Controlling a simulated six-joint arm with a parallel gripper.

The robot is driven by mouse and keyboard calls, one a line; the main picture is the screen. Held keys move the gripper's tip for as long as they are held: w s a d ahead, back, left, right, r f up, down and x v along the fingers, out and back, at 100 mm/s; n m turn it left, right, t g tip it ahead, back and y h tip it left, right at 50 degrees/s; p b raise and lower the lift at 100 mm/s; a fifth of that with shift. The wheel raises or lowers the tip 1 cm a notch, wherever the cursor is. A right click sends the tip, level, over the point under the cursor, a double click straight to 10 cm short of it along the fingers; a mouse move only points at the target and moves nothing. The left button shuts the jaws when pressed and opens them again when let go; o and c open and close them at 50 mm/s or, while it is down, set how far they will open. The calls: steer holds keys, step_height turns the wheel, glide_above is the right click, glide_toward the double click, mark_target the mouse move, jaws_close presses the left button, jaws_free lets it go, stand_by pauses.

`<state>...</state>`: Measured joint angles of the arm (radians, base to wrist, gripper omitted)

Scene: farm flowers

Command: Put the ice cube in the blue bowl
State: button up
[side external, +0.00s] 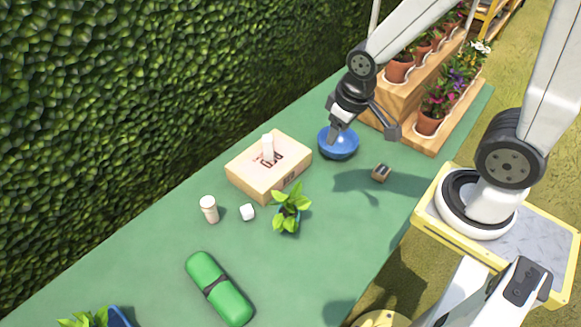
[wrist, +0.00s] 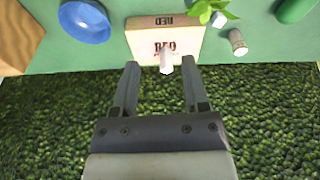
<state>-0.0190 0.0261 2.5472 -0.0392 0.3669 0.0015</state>
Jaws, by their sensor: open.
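The ice cube (side external: 247,212) is a small white cube on the green table, between a small jar and a potted plant. It also shows near the top of the wrist view (wrist: 219,19). The blue bowl (side external: 338,148) stands on the table right of the cardboard box, and it shows at the upper left of the wrist view (wrist: 84,20). My gripper (side external: 363,135) is open, with nothing between its fingers. In the side view it overlaps the bowl and hides part of it. In the wrist view its fingers (wrist: 160,66) point toward the box.
A box marked RED (side external: 245,172) carries a small white upright object (side external: 267,147). A jar (side external: 209,209), a potted plant (side external: 290,205), a green case (side external: 219,289) and a small brown item (side external: 381,173) stand around.

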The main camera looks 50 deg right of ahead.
steer(key=shift+d+r+m, duration=0.15)
steer(key=shift+r+m, duration=0.1)
steer(key=shift+m, duration=0.05)
steer(key=o, duration=0.4)
steer(key=shift+w, duration=0.15)
steer(key=n+g, duration=0.2)
steer(key=n, duration=1.1)
glide_above(247, 209)
steer(key=f, duration=1.8)
steer(key=shift+d, duration=0.35)
steer(key=shift+a+f+n, duration=0.3)
steer(key=shift+a+f, duration=0.05)
steer(key=shift+f, duration=1.35)
